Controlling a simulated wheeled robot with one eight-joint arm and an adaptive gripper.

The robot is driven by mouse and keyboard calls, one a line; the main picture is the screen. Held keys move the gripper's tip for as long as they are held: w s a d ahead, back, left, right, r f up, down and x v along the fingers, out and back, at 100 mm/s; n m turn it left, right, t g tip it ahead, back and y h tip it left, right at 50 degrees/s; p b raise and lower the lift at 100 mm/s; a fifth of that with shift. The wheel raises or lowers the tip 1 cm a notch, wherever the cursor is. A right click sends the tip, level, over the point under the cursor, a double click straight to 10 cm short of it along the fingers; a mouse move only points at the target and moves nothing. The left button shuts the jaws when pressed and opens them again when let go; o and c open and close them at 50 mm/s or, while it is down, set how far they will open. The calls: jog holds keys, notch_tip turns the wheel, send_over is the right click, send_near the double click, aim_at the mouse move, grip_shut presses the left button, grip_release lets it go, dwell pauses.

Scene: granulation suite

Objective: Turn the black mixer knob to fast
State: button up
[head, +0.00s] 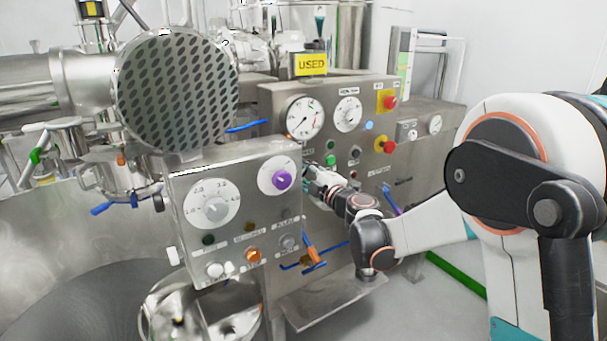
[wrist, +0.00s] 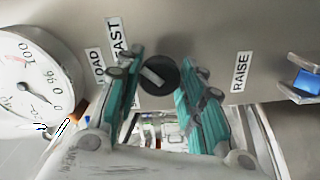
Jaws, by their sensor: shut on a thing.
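The black mixer knob (wrist: 160,77) is in the upper middle of the wrist view, round, with a pale bar lying diagonally across its face. The FAST label (wrist: 119,38) is up and to the left of it on the metal panel. My gripper (wrist: 161,71) has its two teal-padded fingers on either side of the knob, shut on it. In the head view my gripper (head: 318,180) reaches in behind the right edge of the nearer control box, and the knob is hidden there.
The nearer control box (head: 225,240), with a purple knob (head: 282,180), stands left of my gripper. A white dial (wrist: 30,82) is left of the knob. A RAISE label (wrist: 240,71) and a blue switch (wrist: 305,82) are on the right.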

jog(key=o, duration=1.1)
jog(key=shift+c, duration=0.2)
jog(key=shift+d, duration=0.1)
jog(key=v, duration=1.2)
